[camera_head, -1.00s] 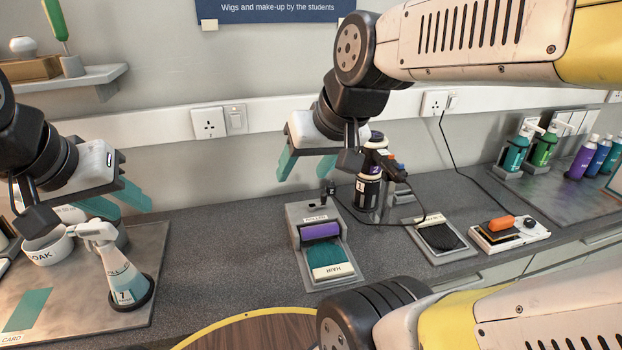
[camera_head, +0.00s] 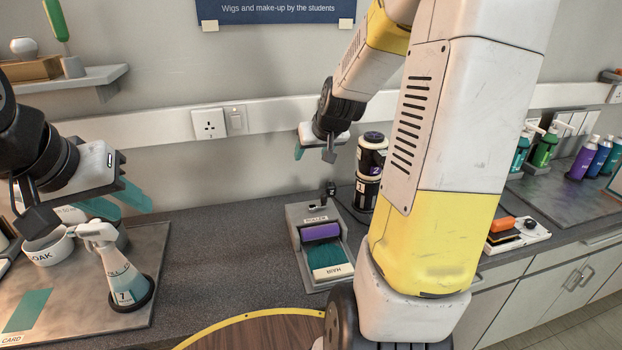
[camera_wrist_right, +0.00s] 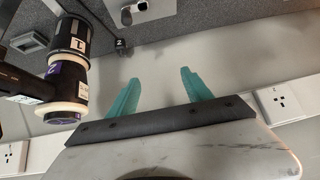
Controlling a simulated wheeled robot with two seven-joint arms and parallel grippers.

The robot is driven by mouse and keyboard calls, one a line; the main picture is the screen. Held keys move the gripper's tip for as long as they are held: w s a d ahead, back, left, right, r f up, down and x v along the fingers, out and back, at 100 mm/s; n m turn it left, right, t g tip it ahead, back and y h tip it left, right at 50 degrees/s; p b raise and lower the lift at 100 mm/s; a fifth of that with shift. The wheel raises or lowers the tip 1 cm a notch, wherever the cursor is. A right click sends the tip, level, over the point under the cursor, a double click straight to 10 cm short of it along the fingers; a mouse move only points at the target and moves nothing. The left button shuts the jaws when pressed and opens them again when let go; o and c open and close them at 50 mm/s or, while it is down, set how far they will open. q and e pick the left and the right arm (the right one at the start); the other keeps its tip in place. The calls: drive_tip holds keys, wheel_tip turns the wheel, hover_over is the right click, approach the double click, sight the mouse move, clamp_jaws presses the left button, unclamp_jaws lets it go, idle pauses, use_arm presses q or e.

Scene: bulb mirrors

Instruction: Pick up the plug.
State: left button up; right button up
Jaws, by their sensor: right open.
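A small black plug (camera_head: 330,188) stands at the back edge of the roller tray, with a dark cable running right. In the right wrist view, a small black piece with a "2" tag (camera_wrist_right: 121,43), seemingly this plug, is beyond my fingers. My right gripper (camera_wrist_right: 156,78) is open and empty, its teal fingers well apart. In the head view, my right gripper (camera_head: 308,150) is in front of the wall, above and behind the tray; its arm hides part of the counter. My left gripper (camera_head: 118,203) is open and empty above the spray bottle on the left.
A stack of dark jars (camera_head: 368,188) stands close right of the plug. The roller tray (camera_head: 340,282) is in front. A wall socket (camera_head: 208,124) is at left. A spray bottle (camera_head: 120,280) stands on the left board. The counter (camera_head: 220,250) is clear left of the tray.

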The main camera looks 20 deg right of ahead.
drive_tip(key=w+d+f, duration=0.4)
drive_tip(key=f, duration=0.2)
drive_tip(key=m+h, duration=0.2)
approach(332, 182)
wheel_tip(332, 182, down, 3)
drive_tip(key=w, duration=0.1)
drive_tip(key=shift+w+d+f+t, duration=0.3)
drive_tip(key=shift+w+d+t, duration=0.1)
drive_tip(key=shift+d, duration=0.15)
drive_tip(key=x, duration=0.7)
drive_tip(key=shift+w+a+r, duration=0.1)
drive_tip(key=shift+w+a, duration=0.2)
drive_tip(key=shift+w, duration=0.05)
clamp_jaws()
